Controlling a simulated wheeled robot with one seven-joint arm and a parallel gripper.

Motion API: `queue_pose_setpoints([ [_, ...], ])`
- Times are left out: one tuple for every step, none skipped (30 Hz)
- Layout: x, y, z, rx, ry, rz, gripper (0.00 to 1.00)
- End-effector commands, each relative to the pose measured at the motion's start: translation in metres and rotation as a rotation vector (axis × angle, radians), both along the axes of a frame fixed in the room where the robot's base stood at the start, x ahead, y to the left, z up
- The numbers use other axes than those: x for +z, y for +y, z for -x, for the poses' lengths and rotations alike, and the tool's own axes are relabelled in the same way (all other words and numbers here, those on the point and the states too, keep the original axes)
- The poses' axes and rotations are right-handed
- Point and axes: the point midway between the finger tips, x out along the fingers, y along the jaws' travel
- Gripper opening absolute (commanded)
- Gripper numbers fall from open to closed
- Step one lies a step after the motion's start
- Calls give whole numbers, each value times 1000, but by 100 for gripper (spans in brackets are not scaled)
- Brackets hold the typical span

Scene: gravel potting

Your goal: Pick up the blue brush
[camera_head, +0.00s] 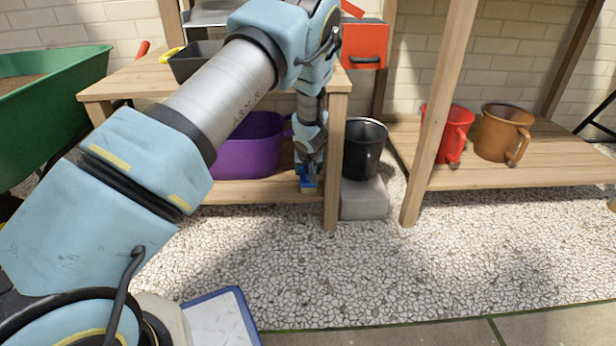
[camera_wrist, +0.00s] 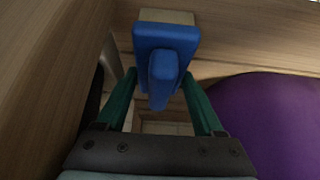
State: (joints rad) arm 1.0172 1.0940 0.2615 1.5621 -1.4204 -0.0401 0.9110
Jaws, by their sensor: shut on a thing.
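The blue brush (camera_wrist: 166,42) has a blue block, a blue grip and a pale bristle side. In the wrist view it sits between the two green fingers of my gripper (camera_wrist: 160,95), which is shut on its grip. In the head view the blue brush (camera_head: 309,184) shows small below my gripper (camera_head: 309,172), at the lower shelf of the wooden table, close to the right front leg. I cannot tell whether the brush touches the shelf.
A purple tub (camera_head: 245,150) stands just left of my gripper on the lower shelf. The table's wooden leg (camera_head: 334,165) is close on the right. Beyond it a black mug (camera_head: 365,148) stands on a grey block (camera_head: 364,199).

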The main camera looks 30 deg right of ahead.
Motion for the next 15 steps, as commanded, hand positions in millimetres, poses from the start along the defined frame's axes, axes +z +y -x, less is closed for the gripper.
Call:
queue_pose_setpoints([
  [1,0,0,0,-1,0,7],
  [1,0,0,0,-1,0,7],
  [1,0,0,0,-1,0,7],
  [1,0,0,0,-1,0,7],
  [1,0,0,0,-1,0,7],
  [1,0,0,0,-1,0,7],
  [1,0,0,0,-1,0,7],
  [2,0,0,0,-1,0,7],
  [3,0,0,0,-1,0,7],
  [5,0,0,1,-1,1,7],
  [6,0,0,1,-1,1,6],
  [8,0,0,1,-1,1,6],
  [11,0,0,0,-1,0,6],
  [13,0,0,0,-1,0,6],
  [16,0,0,-1,-1,0,6],
])
